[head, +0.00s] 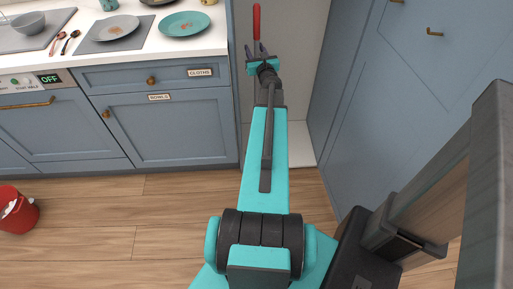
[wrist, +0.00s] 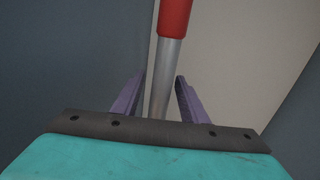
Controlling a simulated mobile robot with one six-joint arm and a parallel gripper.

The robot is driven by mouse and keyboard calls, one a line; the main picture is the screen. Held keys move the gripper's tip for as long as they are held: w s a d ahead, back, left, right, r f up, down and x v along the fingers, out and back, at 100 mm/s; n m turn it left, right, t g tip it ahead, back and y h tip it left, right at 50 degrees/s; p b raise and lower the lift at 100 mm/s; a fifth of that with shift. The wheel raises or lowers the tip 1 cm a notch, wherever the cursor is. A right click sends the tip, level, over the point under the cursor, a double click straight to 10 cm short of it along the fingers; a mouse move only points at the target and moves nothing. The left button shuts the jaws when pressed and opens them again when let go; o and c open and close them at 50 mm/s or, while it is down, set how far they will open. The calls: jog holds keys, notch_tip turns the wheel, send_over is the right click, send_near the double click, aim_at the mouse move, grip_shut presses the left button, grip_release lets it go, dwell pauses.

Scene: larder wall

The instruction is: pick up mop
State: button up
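The mop shows as a red handle grip (head: 256,22) standing upright in the narrow recess between the cabinets. In the wrist view its red grip (wrist: 174,14) is at the top, with a grey metal pole (wrist: 168,65) below it. My gripper (head: 260,47) is reached out into the recess just below the red grip. In the wrist view my gripper (wrist: 160,78) has its two purple fingers apart, one on each side of the pole, with gaps showing. The mop's lower end is hidden behind my arm and gripper.
A blue cabinet with drawers (head: 158,125) borders the recess on the left, and a tall blue cabinet (head: 375,95) on the right. The counter holds a teal plate (head: 184,24) and a grey plate (head: 115,27). A red bucket (head: 18,212) stands on the floor at far left.

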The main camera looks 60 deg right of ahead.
jog(key=shift+w+d, duration=0.1)
jog(key=shift+c, duration=0.2)
dwell(0.4)
grip_shut()
